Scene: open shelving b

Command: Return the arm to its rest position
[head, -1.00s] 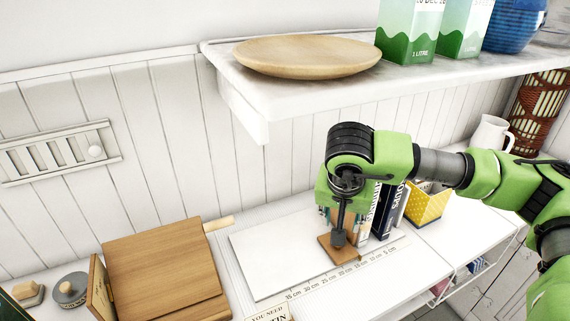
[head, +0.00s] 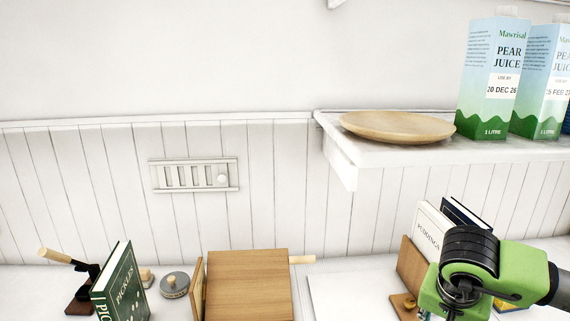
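My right arm comes in from the right with its green and black wrist and gripper (head: 460,297) at the bottom right. The gripper's fingers are hidden or cut off by the lower edge, so I cannot tell if it is open or shut. It appears in front of a few upright books, one of them a white book marked PUDDINGS (head: 431,229), and a wooden bookend (head: 411,268). My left gripper is not in view.
A marble shelf (head: 345,172) overhangs the counter, bearing a wooden plate (head: 397,126) and juice cartons (head: 490,85). A pale board (head: 350,294) lies bare.

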